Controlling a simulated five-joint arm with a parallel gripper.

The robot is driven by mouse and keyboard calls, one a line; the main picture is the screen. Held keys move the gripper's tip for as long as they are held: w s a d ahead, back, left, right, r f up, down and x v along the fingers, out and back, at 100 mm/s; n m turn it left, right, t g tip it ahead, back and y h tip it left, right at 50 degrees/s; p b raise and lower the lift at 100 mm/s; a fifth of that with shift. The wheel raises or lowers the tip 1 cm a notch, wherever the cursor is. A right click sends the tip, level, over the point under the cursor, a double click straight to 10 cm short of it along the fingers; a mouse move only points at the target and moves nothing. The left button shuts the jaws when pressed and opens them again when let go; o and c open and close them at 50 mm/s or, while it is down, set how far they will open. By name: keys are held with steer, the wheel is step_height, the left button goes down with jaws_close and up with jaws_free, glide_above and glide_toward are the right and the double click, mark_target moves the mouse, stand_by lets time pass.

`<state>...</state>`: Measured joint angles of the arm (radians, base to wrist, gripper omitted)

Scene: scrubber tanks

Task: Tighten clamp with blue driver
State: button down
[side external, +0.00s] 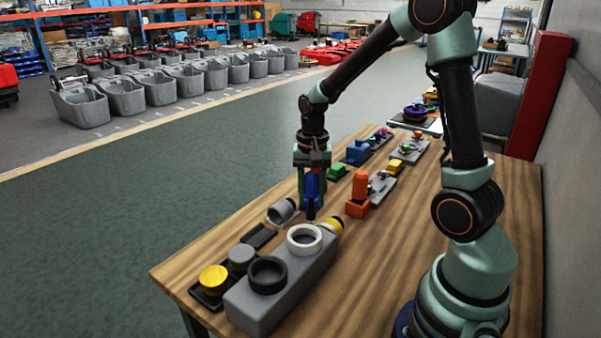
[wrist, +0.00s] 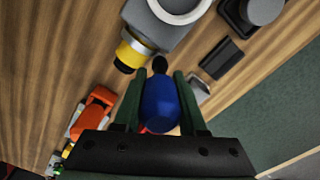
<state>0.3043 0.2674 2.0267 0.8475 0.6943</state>
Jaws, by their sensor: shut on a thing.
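The blue driver (side external: 312,186) is upright in my gripper (side external: 311,180), which is shut on it. In the wrist view the driver's blue handle (wrist: 160,104) sits between the green fingers of my gripper (wrist: 160,100), its dark tip (wrist: 159,64) pointing down beyond them. A grey tank block (side external: 285,283) stands on the table below, with a white ring and a black ring on top. A yellow band with a black end (side external: 334,226) sticks out of the block's far end, just right of the driver's tip; it also shows in the wrist view (wrist: 130,52). I cannot make out the clamp's screw.
A grey cup (side external: 281,211) lies tilted left of the driver, beside a black tray (side external: 259,236). A yellow cap (side external: 213,279) and a grey cap (side external: 241,257) stand in front. An orange piece (side external: 359,193) stands behind right. The wooden table (side external: 430,235) is clear on the right.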

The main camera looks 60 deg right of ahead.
steer(key=n, duration=0.3)
steer(key=shift+n, duration=0.4)
steer(key=n, duration=0.4)
steer(key=shift+n, duration=0.3)
steer(key=n, duration=0.3)
steer(key=shift+n, duration=0.3)
steer(key=n, duration=0.4)
steer(key=shift+f, duration=0.95)
